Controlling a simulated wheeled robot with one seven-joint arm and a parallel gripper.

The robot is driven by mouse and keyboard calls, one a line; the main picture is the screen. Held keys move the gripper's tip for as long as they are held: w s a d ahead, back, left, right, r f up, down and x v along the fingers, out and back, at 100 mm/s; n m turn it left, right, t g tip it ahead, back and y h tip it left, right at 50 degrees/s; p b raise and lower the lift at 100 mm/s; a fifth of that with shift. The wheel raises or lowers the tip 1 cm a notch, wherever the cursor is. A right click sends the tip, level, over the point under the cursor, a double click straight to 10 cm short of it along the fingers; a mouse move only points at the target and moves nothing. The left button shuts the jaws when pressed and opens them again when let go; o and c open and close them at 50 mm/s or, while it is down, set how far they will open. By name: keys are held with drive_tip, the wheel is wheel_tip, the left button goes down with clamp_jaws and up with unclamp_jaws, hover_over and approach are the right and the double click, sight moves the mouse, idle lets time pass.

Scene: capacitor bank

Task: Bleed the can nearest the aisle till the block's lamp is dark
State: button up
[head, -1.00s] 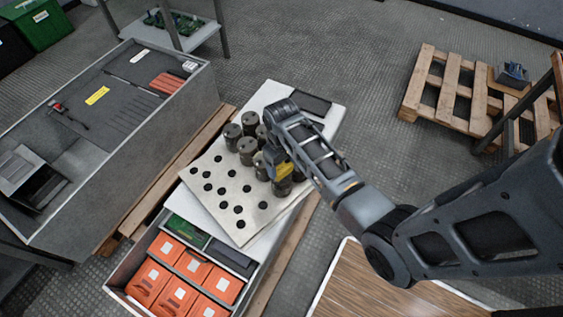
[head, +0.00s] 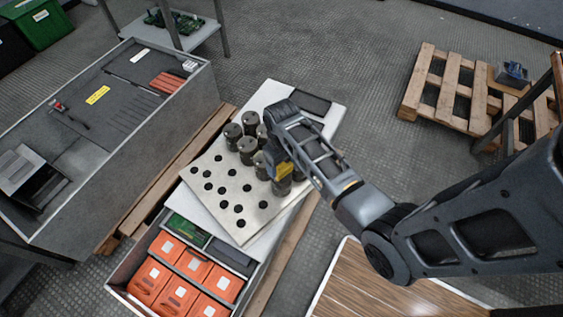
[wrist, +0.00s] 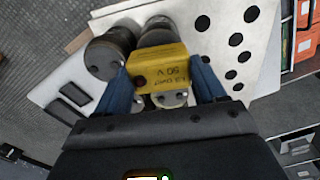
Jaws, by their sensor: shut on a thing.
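My gripper (wrist: 158,84) is shut on a yellow bleed block (wrist: 158,66) with dark print, upside down in the wrist view, including "50 V". The block also shows in the head view (head: 284,171), low over the near-right end of the can group. A can (wrist: 172,98) with small terminals on its top shows just below the block in the wrist view. I cannot tell whether they touch. Another can (wrist: 104,56) stands to the left. A dark round spot (wrist: 140,82) is on the block; I cannot tell whether it is the lamp.
Several grey-brown cans (head: 248,123) stand close together on a pale plate (head: 228,222) with empty round holes. Orange boxes (head: 153,277) fill a bin in front. A grey tool tray (head: 130,95) is at left, and a wooden pallet (head: 455,92) is at right.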

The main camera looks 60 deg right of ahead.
sight(282, 165)
drive_tip(key=shift+f, duration=0.75)
idle(0.8)
drive_tip(key=o, duration=1.2)
drive_tip(key=shift+r, duration=0.1)
wheel_tip(282, 165, up, 8)
drive_tip(key=shift+f, duration=0.2)
